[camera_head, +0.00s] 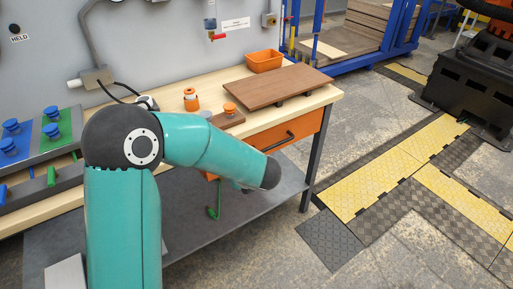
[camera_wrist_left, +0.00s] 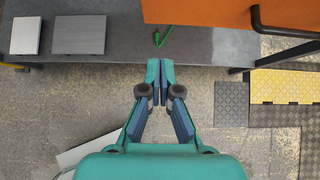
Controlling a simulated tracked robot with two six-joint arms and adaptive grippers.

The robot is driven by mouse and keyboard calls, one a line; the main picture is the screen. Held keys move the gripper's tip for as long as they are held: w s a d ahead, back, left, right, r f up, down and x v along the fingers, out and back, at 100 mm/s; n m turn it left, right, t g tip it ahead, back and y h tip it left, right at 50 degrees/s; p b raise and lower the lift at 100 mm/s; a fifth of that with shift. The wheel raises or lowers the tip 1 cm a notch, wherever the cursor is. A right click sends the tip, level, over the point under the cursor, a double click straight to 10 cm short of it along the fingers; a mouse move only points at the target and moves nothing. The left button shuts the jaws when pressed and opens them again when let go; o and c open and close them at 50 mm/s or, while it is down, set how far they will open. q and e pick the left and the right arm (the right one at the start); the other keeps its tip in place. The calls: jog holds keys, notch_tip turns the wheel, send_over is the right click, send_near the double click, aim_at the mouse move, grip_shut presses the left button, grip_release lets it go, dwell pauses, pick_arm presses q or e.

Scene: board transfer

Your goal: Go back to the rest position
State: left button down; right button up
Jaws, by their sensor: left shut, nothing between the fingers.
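My left gripper (camera_wrist_left: 159,68) shows in the left wrist view with its fingertips together and nothing between them. It hangs in front of the workbench, over the edge of the dark lower shelf (camera_wrist_left: 218,46). In the head view my teal left arm bends across the bench front, and the forearm mostly hides the gripper. The brown board (camera_head: 275,85) lies on the bench top (camera_head: 328,94) at the right, apart from my arm. My right gripper is in neither view.
An orange drawer (camera_head: 297,134) with a dark handle is close to my forearm; it also shows in the left wrist view (camera_wrist_left: 205,12). A green item (camera_wrist_left: 162,37) lies on the shelf. An orange bin (camera_head: 264,62) stands behind the board.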

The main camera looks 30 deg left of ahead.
pick_arm(q)
jog(key=s+d+f+n+g+h+p, duration=0.1)
jog(key=s+d+f+n+h+p, duration=0.2)
jog(key=s+d+f+n+h, duration=0.3)
jog(key=s+d+f+n+g+h+p, duration=0.2)
jog(key=s+d+f+n+h+p, duration=0.2)
jog(key=s+d+f+n, duration=0.8)
jog(key=shift+s+d+n+h, duration=0.4)
jog(key=shift+d+n+h, duration=0.7)
jog(key=shift+d+n, duration=2)
jog(key=shift+a+f+n, duration=0.1)
jog(key=shift+a+n, duration=0.15)
jog(key=shift+n, duration=0.05)
